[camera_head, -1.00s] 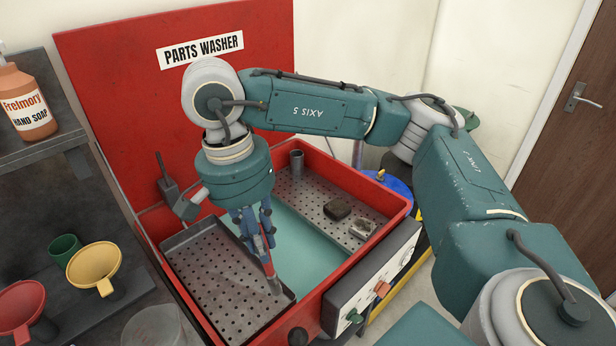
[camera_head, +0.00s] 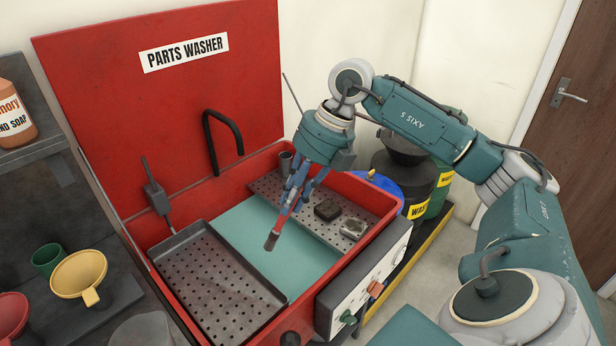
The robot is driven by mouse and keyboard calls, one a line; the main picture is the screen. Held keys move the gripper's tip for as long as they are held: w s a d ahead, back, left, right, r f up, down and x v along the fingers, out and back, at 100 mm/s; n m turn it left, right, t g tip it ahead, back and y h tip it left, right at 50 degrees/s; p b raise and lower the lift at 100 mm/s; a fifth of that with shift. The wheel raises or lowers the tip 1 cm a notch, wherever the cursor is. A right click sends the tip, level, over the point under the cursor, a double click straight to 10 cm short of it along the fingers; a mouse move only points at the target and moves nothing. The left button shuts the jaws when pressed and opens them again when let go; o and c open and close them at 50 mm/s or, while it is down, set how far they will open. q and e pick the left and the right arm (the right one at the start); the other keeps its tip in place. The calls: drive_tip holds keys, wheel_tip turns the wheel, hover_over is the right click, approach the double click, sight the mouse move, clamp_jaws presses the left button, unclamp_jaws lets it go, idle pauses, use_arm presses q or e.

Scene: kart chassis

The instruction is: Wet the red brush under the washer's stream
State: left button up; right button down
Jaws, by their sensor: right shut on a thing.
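The red brush (camera_head: 281,224) is held by my right gripper (camera_head: 293,196), which is shut on its handle. The brush hangs tilted with its dark bristle end down and to the left, above the teal basin floor (camera_head: 255,245) of the red parts washer (camera_head: 335,275). A black bent spout (camera_head: 222,135) stands at the back of the washer, up and left of the brush and apart from it. I see no stream of liquid from the spout. My left gripper is not in view.
A perforated tray (camera_head: 215,285) lies on the left side of the basin and a perforated shelf (camera_head: 265,187) on the right. A dark block (camera_head: 327,210) and a grey part (camera_head: 353,229) rest on the right shelf. Funnels (camera_head: 80,275) stand on the left bench.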

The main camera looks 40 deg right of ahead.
drive_tip(key=w+d+r+m+t+h, duration=0.2)
drive_tip(key=d+m+t+h, duration=0.15)
drive_tip(key=d+m, duration=0.45)
drive_tip(key=w+a+f+m+p, duration=0.1)
drive_tip(key=w+a+p, duration=0.1)
drive_tip(key=w+p, duration=0.2)
drive_tip(key=w+a+f+m+p, duration=0.1)
drive_tip(key=w+p, duration=0.3)
drive_tip(key=w, duration=0.5)
drive_tip(key=shift+w+a+f, duration=0.35)
drive_tip(key=shift+a+f, duration=0.1)
drive_tip(key=shift+a, duration=0.2)
drive_tip(key=shift+s, duration=0.1)
